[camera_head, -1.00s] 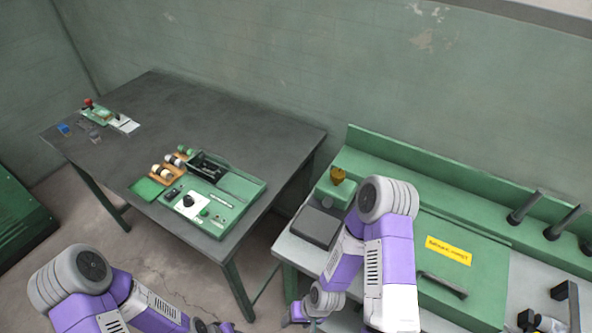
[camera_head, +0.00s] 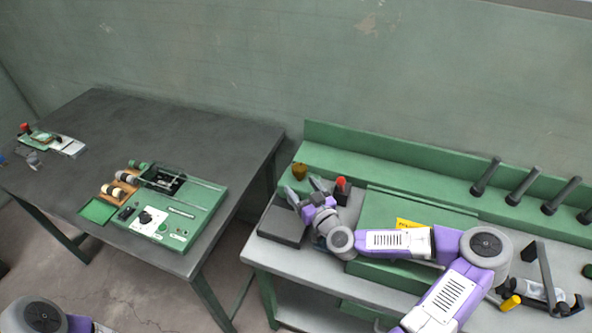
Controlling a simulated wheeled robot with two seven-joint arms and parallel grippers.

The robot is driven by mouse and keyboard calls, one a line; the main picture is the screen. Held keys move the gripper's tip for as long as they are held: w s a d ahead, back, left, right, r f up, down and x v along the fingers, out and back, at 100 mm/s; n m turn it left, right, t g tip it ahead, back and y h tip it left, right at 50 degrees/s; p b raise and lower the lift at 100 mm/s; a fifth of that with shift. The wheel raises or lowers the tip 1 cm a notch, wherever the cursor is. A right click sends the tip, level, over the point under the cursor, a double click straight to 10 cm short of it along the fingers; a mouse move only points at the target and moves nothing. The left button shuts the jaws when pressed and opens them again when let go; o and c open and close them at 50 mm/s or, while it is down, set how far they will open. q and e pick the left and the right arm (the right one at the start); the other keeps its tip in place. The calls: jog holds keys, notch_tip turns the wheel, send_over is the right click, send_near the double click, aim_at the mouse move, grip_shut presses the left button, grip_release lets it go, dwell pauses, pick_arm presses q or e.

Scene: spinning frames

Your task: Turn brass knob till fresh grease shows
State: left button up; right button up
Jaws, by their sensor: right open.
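The brass knob (camera_head: 299,171) stands at the back left of the right-hand bench, near the green back rail. My right gripper (camera_head: 305,189) is open, with its two grey fingers spread and pointing toward the back of the bench. The fingertips look just short of the knob in the picture, with nothing between them; I cannot tell their height relative to it. The gripper hides most of the base under the knob. No grease can be made out. My left arm shows only as a link at the lower left; its gripper is out of view.
A dark grey block (camera_head: 281,226) lies left of my right gripper. A red-topped post (camera_head: 341,184) stands close on its right. A yellow label (camera_head: 408,224) is partly behind my arm. Black pegs (camera_head: 486,176) line the back rail. The dark table (camera_head: 190,120) holds a green spool device.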

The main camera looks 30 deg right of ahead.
aim_at(303, 173)
jog(key=shift+d+r+h, duration=0.15)
jog(key=shift+d+h, duration=0.05)
jog(key=shift+d, duration=0.3)
jog(key=shift+d+r+h, duration=0.15)
jog(key=shift+d+h, duration=0.05)
jog(key=shift+d, duration=0.25)
jog(key=shift+d+r, duration=0.15)
jog(key=shift+d, duration=0.15)
jog(key=w, duration=0.7)
jog(key=shift+w+d+b, duration=0.2)
jog(key=shift+d+b, duration=0.1)
jog(key=shift+b, duration=0.05)
